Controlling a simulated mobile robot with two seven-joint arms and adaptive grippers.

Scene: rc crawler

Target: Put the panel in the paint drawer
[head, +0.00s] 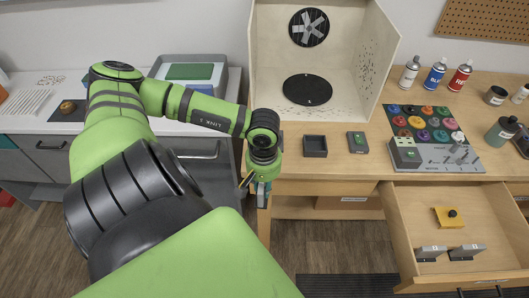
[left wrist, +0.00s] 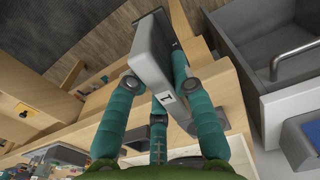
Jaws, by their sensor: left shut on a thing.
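My left gripper (head: 262,188) hangs in front of the wooden bench's left end, beside the grey cabinet. In the left wrist view its teal fingers (left wrist: 155,95) are closed around a grey panel (left wrist: 150,50) with a small white-marked label. The panel is mostly hidden behind the gripper in the head view. A wooden drawer (head: 408,222) stands open at the right of the bench. It holds a yellow piece with a black knob (head: 448,217) and two grey pieces (head: 431,253). I cannot read a paint label on it. My right gripper is not in view.
The bench top carries a white spray booth (head: 272,70), a small black tray (head: 315,146), a board of colored paint pots (head: 433,130) and spray cans (head: 435,75). The grey cabinet (head: 200,155) stands at the left. Floor is clear before the bench's middle, apart from a dark mat (head: 345,287).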

